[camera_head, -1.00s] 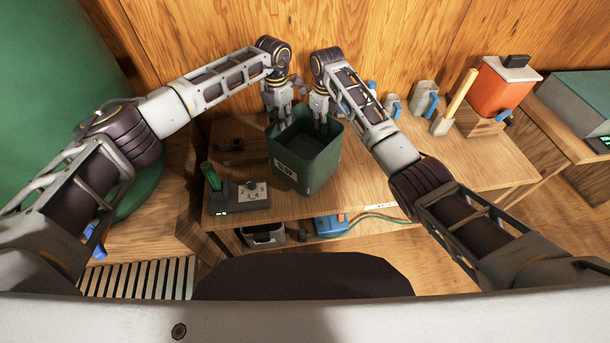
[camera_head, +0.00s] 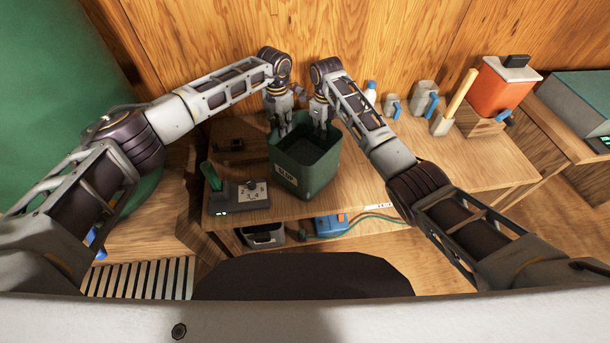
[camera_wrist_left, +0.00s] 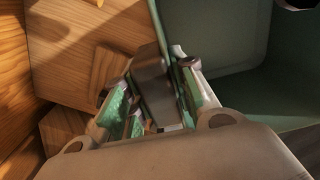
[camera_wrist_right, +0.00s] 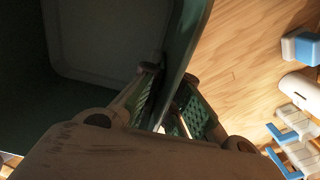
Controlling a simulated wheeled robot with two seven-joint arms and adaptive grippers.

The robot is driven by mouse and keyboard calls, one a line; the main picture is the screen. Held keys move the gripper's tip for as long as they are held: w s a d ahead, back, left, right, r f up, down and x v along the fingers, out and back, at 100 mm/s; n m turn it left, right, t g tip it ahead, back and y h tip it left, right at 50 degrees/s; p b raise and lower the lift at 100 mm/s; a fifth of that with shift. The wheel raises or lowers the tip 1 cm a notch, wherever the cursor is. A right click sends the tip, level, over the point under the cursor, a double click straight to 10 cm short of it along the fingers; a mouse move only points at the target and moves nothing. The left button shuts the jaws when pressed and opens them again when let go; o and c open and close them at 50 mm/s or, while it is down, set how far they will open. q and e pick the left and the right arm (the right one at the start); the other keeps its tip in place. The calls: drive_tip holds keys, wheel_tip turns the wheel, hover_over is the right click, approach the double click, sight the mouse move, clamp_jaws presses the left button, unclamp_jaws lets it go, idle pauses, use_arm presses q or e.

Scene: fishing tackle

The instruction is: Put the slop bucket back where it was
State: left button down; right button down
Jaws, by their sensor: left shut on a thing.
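The green slop bucket (camera_head: 314,176), open at the top with a pale label on its near side, is upright over the middle of the workbench (camera_head: 370,183). I cannot tell whether its base touches the wood. My left gripper (camera_head: 280,130) is shut on its far left rim. In the left wrist view the bucket wall (camera_wrist_left: 215,40) runs down beside the fingers. My right gripper (camera_head: 321,132) is at the far right rim. In the right wrist view its fingers straddle the wall (camera_wrist_right: 187,40); whether they clamp it is unclear.
A control box with a green lever (camera_head: 238,198) stands close left of the bucket. Grey containers with blue handles (camera_head: 425,103) and an orange container (camera_head: 502,85) stand to the right. A blue device (camera_head: 331,226) sits below the bench front. Bench right of the bucket is partly clear.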

use_arm(q)
drive_tip(key=shift+w+f, duration=0.1)
drive_tip(key=shift+f, duration=0.05)
use_arm(e)
drive_tip(key=shift+f, duration=0.2)
use_arm(q)
drive_tip(key=c, duration=1.4)
unclamp_jaws()
use_arm(e)
drive_tip(key=c, duration=1.9)
unclamp_jaws()
drive_tip(key=shift+f, duration=0.1)
use_arm(q)
drive_tip(key=shift+o, duration=1.2)
use_arm(e)
drive_tip(key=shift+o, duration=1.3)
use_arm(q)
drive_tip(key=shift+r, duration=5.95)
use_arm(e)
drive_tip(key=shift+r, duration=0.25)
